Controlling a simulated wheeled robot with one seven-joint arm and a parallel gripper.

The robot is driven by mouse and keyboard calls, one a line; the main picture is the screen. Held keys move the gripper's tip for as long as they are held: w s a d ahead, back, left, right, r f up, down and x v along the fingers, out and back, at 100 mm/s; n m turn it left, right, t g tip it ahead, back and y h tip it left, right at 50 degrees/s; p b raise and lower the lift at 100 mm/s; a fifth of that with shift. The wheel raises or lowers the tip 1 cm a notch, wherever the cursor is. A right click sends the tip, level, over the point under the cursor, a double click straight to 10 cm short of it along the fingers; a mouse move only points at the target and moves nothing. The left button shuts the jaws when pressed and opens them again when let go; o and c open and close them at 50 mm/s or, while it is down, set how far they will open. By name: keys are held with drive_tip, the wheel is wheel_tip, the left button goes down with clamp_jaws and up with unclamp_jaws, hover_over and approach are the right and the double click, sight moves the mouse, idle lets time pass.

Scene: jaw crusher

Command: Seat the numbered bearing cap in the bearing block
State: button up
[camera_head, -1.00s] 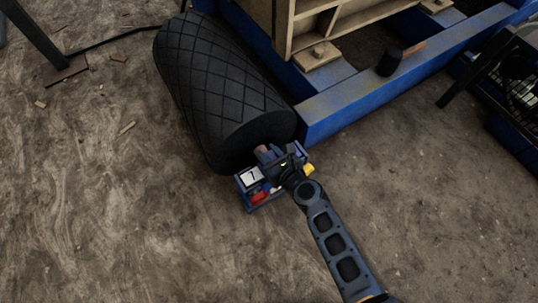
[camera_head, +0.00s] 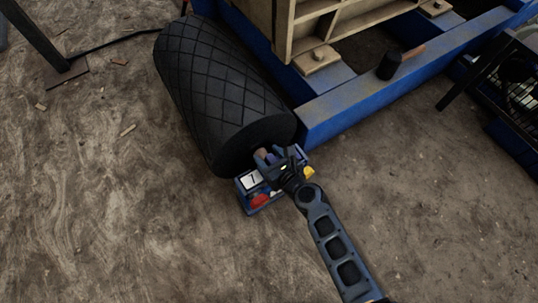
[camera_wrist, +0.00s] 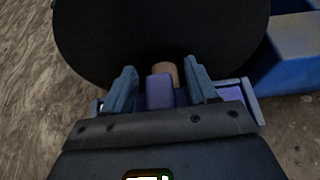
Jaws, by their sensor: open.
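A blue bearing block (camera_head: 243,204) stands on the ground at the near end of the black roller. It carries a white plate (camera_head: 252,180) with a dark number and a red part (camera_head: 260,200). My gripper (camera_head: 270,156) is over the block's right part, by the roller end. In the wrist view, my gripper (camera_wrist: 162,84) is open, with a finger on each side of a purple piece (camera_wrist: 160,92). A tan shaft end (camera_wrist: 165,72) shows behind that piece. I cannot tell whether the purple piece is the cap. My gripper hides the lower part of the block.
The black roller (camera_head: 220,90) lies just behind the block. A blue frame beam (camera_head: 390,80) runs behind to the right, with a black-headed mallet (camera_head: 390,66) on it. A yellow part (camera_head: 309,172) shows right of my gripper. The ground in front is mostly clear.

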drive_tip(key=p+v, duration=0.4)
drive_tip(key=v, duration=0.7)
drive_tip(key=shift+s+d, duration=0.2)
drive_tip(key=shift+s, duration=0.1)
drive_tip(key=shift+r, duration=0.1)
drive_tip(key=s+d+r+n+t+h, duration=0.1)
drive_tip(key=s+d+r+n+h, duration=0.1)
drive_tip(key=s+d+r+n, duration=0.3)
drive_tip(key=s+d+n+h, duration=0.1)
drive_tip(key=s+d+n, duration=0.2)
drive_tip(key=s, duration=0.4)
drive_tip(key=s+d+r+n+t+h, duration=0.1)
drive_tip(key=s+d+r+n+h, duration=0.15)
drive_tip(key=s+n, duration=0.3)
drive_tip(key=s+d+r+n, duration=0.2)
drive_tip(key=r+n, duration=0.3)
drive_tip(key=r, duration=0.3)
drive_tip(key=s+d+r+n+t+h, duration=0.1)
drive_tip(key=s+d+r+n, duration=0.1)
drive_tip(key=s+r+n, duration=0.3)
drive_tip(key=s+d+r+n+t, duration=0.1)
drive_tip(key=s+r+n, duration=0.3)
drive_tip(key=r, duration=0.6)
drive_tip(key=shift+d+r+n+h, duration=0.35)
drive_tip(key=shift+d+n, duration=0.3)
drive_tip(key=shift+n, duration=0.2)
